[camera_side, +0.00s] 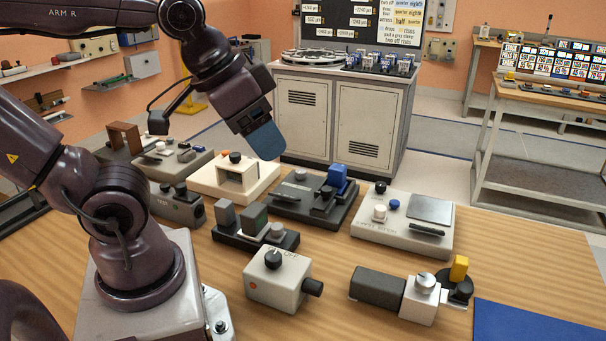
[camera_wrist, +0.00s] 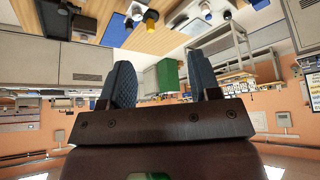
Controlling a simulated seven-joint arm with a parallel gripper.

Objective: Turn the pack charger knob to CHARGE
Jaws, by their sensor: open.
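Several bench devices carry knobs; none is clearly readable as the pack charger. A pale box (camera_side: 277,282) with a black knob (camera_side: 273,259), an orange light and lettering that seems to include "OFF" stands at the front. Right of it, a dark block and white unit (camera_side: 418,304) carries a silver knob (camera_side: 425,282) beside a yellow block (camera_side: 459,268).
Behind the front devices stand a dark unit with a blue block (camera_side: 337,178), a pale panel (camera_side: 403,222) and a cream housing (camera_side: 233,180). A blue mat (camera_side: 530,325) lies front right. A grey cabinet (camera_side: 340,115) stands behind.

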